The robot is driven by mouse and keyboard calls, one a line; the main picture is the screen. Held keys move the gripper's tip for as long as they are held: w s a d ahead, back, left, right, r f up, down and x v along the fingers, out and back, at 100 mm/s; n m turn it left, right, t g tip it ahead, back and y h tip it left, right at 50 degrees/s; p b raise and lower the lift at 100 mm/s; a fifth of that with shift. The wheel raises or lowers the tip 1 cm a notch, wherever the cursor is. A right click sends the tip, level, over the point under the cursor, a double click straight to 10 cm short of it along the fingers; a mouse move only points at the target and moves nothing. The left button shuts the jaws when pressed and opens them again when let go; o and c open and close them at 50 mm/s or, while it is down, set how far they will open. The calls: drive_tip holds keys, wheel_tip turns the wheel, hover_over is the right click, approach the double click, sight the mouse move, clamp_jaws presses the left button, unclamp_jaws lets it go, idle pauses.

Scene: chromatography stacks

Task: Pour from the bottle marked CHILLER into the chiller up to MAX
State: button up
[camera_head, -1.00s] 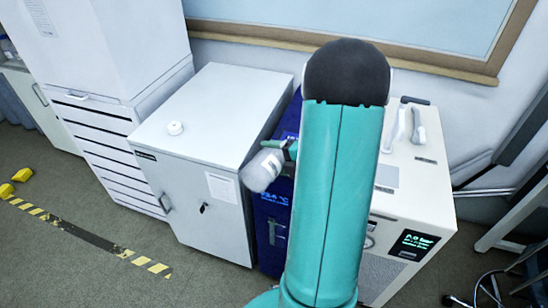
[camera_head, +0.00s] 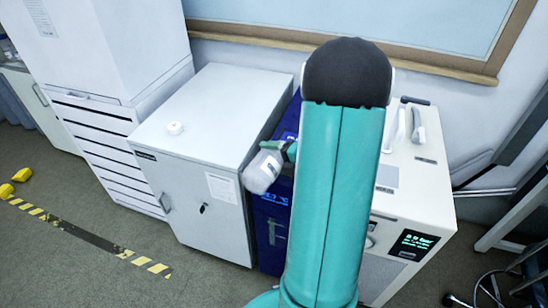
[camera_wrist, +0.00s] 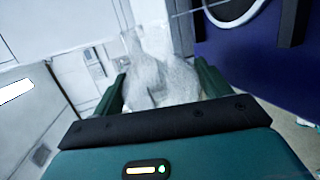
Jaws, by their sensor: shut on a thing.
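My gripper (camera_head: 284,152) is shut on a translucent whitish bottle (camera_head: 262,173), held tilted in front of the dark blue chiller's upper front. In the wrist view the bottle (camera_wrist: 165,78) sits between the two green fingers of my gripper (camera_wrist: 163,88), and it looks hazy. No label or liquid level can be read on it. The chiller (camera_head: 270,222) stands between a white cabinet and a beige unit, largely hidden by my arm. In the wrist view its blue face (camera_wrist: 265,55) carries a pale ring (camera_wrist: 236,12) at the top, beyond the bottle. No MAX mark is readable.
A beige unit (camera_head: 418,190) with a lit display stands close on the right. The floor (camera_head: 60,270) at front left is open, marked with yellow-black tape.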

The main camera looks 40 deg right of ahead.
drive_tip(key=shift+a+r+n, duration=0.15)
drive_tip(key=shift+r+n, duration=0.05)
drive_tip(key=shift+n, duration=0.2)
drive_tip(key=shift+a+r+n+t+h, duration=0.15)
drive_tip(key=shift+r+n+h, duration=0.4)
drive_tip(key=shift+r, duration=0.45)
drive_tip(key=shift+r+n+t+h, duration=0.15)
drive_tip(key=shift+r+n+h, duration=0.2)
drive_tip(key=shift+r+n, duration=0.45)
drive_tip(key=shift+r, duration=0.2)
